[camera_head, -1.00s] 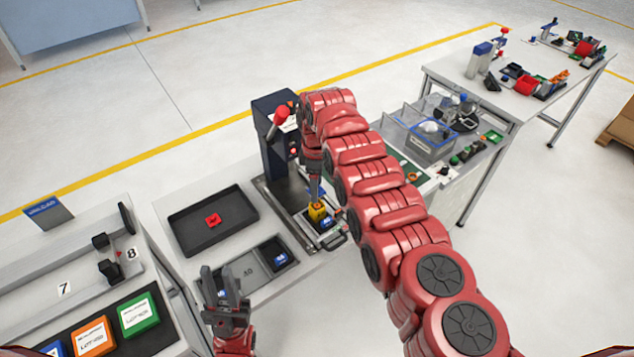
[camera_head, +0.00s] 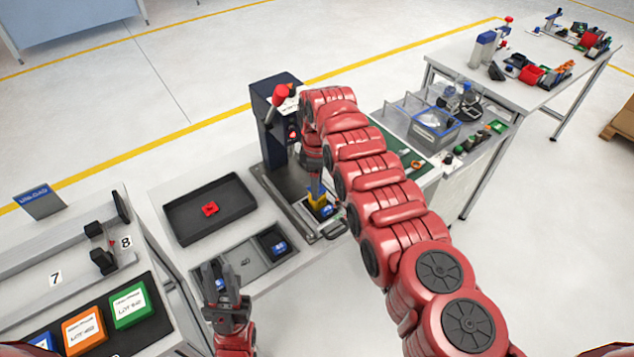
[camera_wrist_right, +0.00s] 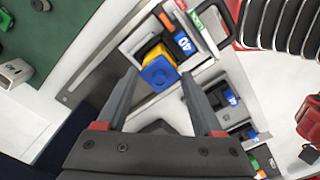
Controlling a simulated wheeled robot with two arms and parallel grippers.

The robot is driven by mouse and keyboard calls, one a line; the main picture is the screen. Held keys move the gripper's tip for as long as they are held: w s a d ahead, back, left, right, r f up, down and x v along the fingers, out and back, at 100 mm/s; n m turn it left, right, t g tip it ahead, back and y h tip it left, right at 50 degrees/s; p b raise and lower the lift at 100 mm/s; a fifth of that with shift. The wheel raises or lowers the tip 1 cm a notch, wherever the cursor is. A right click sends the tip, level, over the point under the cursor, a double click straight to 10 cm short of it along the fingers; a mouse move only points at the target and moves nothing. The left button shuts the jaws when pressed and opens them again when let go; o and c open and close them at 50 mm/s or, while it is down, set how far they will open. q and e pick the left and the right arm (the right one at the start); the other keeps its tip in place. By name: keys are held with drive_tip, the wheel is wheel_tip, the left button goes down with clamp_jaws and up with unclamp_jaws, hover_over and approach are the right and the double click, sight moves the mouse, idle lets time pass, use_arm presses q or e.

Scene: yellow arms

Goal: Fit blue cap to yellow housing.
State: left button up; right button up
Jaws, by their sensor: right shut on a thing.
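The yellow housing (camera_head: 317,200) sits in a fixture at the foot of the dark press; it also shows in the right wrist view (camera_wrist_right: 158,52). The blue cap (camera_wrist_right: 158,74) is at the top of the yellow housing, between the fingertips of my right gripper (camera_wrist_right: 160,76). My right gripper, pointing down in the head view (camera_head: 316,184), is shut on the cap. I cannot tell whether the cap is fully seated. My left gripper (camera_head: 222,270) is open and appears empty, above the near left edge of the bench.
A black tray (camera_head: 240,208) holds a red part (camera_head: 210,209). The dark press (camera_head: 268,125) with a red knob stands behind the fixture. A grey tray (camera_head: 236,264) holds blue parts. A clear bin (camera_head: 432,128) stands on the right bench.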

drive_tip(key=shift+f+b, duration=0.3)
drive_tip(key=o, duration=1.3)
drive_tip(key=shift+r, duration=0.1)
drive_tip(key=shift+w+r, duration=0.1)
drive_tip(key=shift+r, duration=0.35)
wheel_tip(320, 180, up, 16)
drive_tip(key=p, duration=0.6)
drive_tip(key=shift+r+p, duration=0.2)
drive_tip(key=shift+p, duration=0.2)
